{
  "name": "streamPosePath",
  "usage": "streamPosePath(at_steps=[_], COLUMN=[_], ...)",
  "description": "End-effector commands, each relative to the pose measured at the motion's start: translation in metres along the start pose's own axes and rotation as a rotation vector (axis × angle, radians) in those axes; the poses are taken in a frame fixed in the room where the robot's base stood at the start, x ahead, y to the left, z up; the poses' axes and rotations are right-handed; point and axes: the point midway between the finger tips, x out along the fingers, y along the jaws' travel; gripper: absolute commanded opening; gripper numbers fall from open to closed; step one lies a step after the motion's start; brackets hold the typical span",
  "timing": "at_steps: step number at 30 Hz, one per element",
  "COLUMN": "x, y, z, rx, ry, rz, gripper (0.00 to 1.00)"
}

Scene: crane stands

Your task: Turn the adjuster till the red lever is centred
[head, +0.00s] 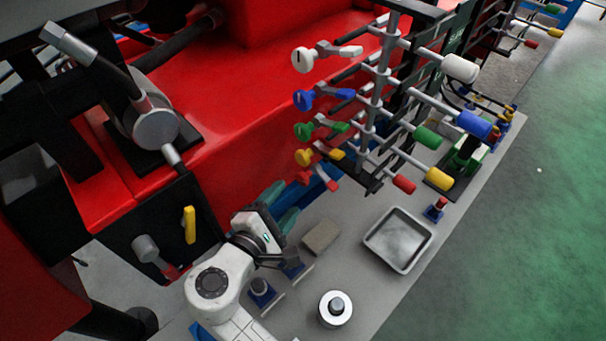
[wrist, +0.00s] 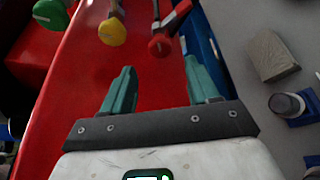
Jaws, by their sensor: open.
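The crane stand (head: 370,120) carries a column of coloured round knobs on its left and coloured lever handles on its right. The red adjuster knob (head: 303,177) is the lowest on the left; the wrist view shows its round red end (wrist: 160,46) with a red and grey arm behind it. The red lever handle (head: 404,184) is lowest on the right; I cannot tell whether it is centred. My gripper (head: 284,202) is open and empty, just below and left of the red knob. In the wrist view the knob lies beyond and between the teal fingertips (wrist: 158,68), apart from them.
The yellow knob (wrist: 113,31) and green knob (wrist: 50,13) lie left of the red one. The red machine body (head: 250,110) is close on the left. A grey block (head: 320,237), metal tray (head: 398,240) and round weight (head: 335,309) occupy the grey surface.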

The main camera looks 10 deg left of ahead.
Motion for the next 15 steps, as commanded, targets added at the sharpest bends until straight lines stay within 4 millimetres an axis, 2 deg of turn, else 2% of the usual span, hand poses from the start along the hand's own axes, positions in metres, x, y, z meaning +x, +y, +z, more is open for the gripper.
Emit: streamPosePath(at_steps=[9, 15], x=[0.059, 0.081], y=[0.001, 0.0], z=[0.002, 0.001], rx=[0.002, 0.003], ry=[-0.002, 0.0], rz=[-0.003, -0.002], gripper=[0.6, 0.6])
